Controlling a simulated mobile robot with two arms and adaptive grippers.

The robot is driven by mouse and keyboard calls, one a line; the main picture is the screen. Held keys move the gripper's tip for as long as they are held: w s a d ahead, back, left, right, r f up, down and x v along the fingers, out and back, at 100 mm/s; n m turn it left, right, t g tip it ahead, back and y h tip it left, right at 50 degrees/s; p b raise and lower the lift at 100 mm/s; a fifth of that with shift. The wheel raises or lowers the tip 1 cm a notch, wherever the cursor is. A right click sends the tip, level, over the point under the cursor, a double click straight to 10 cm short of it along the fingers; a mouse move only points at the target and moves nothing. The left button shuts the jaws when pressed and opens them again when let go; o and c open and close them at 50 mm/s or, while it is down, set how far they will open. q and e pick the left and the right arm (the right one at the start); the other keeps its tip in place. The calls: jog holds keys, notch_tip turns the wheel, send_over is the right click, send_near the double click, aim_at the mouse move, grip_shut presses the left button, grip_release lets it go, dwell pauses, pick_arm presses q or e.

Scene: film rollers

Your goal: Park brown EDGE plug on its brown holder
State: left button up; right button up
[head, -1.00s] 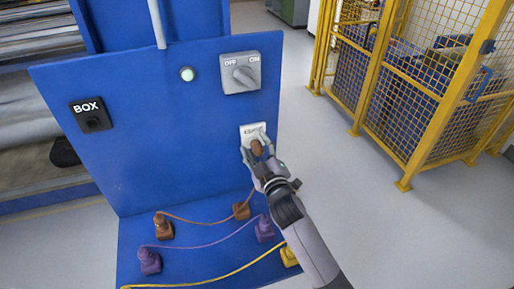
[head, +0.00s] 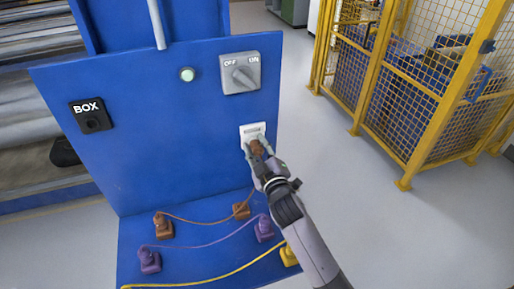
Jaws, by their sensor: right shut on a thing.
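My right gripper (head: 260,156) is shut on the brown plug (head: 257,148) in front of the blue panel. The plug is at the lower edge of the white socket plate (head: 253,129), whose slot shows above it; I cannot tell how wide any gap is. A brown cable (head: 200,222) runs from a brown block (head: 163,228) at left, past the brown holder (head: 241,211), up towards my right gripper. The brown holder sits at the back right of the blue base shelf, left of and below my right gripper. My left gripper is not in view.
A purple plug (head: 150,260) and a purple holder (head: 264,229), with a purple cable, lie in front of the brown ones. A yellow block (head: 289,256) is at front right. A switch (head: 240,73) and a BOX socket (head: 92,117) are on the panel. A yellow cage (head: 420,100) stands at right.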

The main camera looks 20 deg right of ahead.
jog(key=shift+f, duration=0.15)
grip_shut()
jog(key=o, duration=1.5)
grip_release()
jog(key=s, duration=1.2)
jog(key=shift+d, duration=0.15)
